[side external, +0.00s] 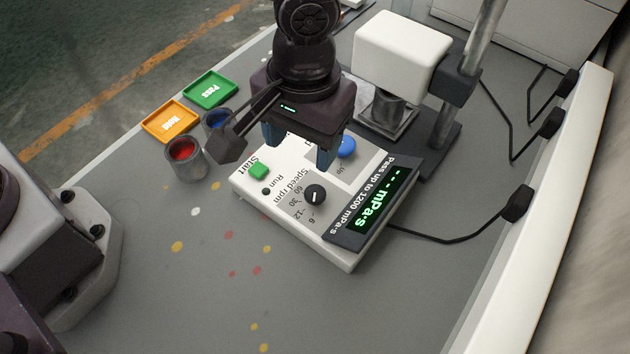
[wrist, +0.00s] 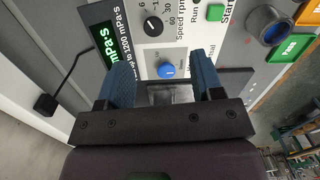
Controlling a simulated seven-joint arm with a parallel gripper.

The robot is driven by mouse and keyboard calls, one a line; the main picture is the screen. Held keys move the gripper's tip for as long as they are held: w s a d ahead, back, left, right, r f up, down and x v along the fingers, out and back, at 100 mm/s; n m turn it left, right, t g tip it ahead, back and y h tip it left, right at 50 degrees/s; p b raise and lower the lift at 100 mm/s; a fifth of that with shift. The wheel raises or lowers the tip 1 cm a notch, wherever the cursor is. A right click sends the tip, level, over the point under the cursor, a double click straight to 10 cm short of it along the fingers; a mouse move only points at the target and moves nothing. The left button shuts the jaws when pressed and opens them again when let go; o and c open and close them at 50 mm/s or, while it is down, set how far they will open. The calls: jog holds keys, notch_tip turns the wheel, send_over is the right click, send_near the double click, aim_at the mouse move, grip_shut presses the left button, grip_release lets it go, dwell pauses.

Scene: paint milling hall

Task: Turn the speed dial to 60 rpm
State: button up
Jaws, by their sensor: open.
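The speed dial (side external: 316,194) is a small black knob on the white control box (side external: 345,262), with marks 6, 12, 30 and 60 beside it. It also shows near the top of the wrist view (wrist: 154,25). Its pale pointer line is too small for me to tell which mark it points to. My gripper (side external: 297,150) is open and empty, its blue fingers apart above the box, on the far side of the dial. In the wrist view the fingers (wrist: 160,65) straddle the area around a blue button, and the dial lies beyond their tips.
A viscometer (side external: 400,50) stands behind. Red (side external: 185,152) and blue (side external: 216,119) paint cups and green (side external: 210,90) and orange (side external: 170,120) trays lie left. The front bench is clear.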

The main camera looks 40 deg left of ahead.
aim_at(315, 193)
jog(key=f+n, duration=0.1)
jog(key=f, duration=0.3)
jog(key=w+f+n, duration=0.1)
jog(key=f, duration=0.3)
jog(key=f+n, duration=0.1)
jog(key=f, duration=0.3)
jog(key=shift+w+d+t, duration=0.2)
jog(key=shift+d+t, duration=0.1)
jog(key=shift+d, duration=0.1)
jog(key=c, duration=0.9)
